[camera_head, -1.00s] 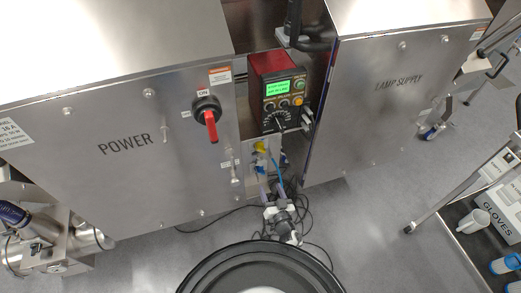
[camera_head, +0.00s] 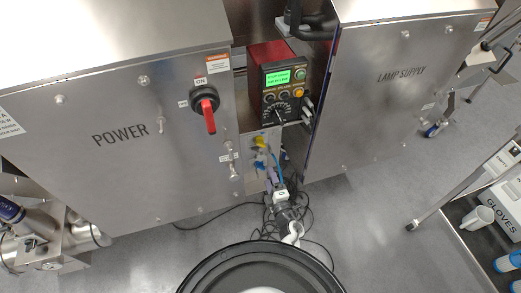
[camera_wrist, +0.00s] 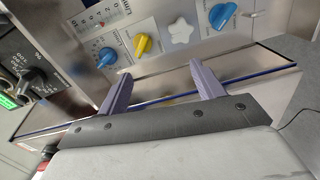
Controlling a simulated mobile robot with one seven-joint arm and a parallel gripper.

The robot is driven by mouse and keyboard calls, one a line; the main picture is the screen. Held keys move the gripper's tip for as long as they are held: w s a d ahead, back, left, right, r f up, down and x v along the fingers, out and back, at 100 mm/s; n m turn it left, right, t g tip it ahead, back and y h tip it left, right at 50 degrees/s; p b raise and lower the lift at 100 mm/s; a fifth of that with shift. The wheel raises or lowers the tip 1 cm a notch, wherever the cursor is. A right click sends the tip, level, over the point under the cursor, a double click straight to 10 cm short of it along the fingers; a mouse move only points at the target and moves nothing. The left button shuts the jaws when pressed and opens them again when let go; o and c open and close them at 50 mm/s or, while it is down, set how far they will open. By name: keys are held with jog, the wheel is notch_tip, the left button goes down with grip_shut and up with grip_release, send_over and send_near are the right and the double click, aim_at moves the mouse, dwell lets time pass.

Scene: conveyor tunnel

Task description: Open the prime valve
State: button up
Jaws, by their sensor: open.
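I cannot read which label marks the prime valve. My gripper (camera_wrist: 160,71) is open and empty, its two purple fingers spread in front of the panel, below the knobs in the picture. In the head view the panel (camera_head: 250,150) sits low between the two cabinets, with my gripper (camera_head: 271,178) close in front of it.
The POWER cabinet (camera_head: 120,160) stands left and the LAMP SUPPLY cabinet (camera_head: 385,110) right of the narrow gap. A red-and-black control box (camera_head: 280,85) with a green screen is above the panel. Black cables (camera_head: 310,232) lie on the floor. A cart (camera_head: 480,215) stands at right.

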aim_at(259, 142)
jog(key=w+a+r+n, duration=0.1)
jog(key=w+a+n, duration=0.1)
jog(key=w+n, duration=0.3)
jog(key=w+a+r+n, duration=0.2)
jog(key=w+n, duration=0.3)
jog(key=w, duration=0.2)
jog(key=shift+w+r, duration=0.15)
jog(key=shift+w, duration=0.1)
jog(key=shift+d, duration=0.1)
jog(key=shift+c, duration=0.5)
jog(key=c, duration=0.9)
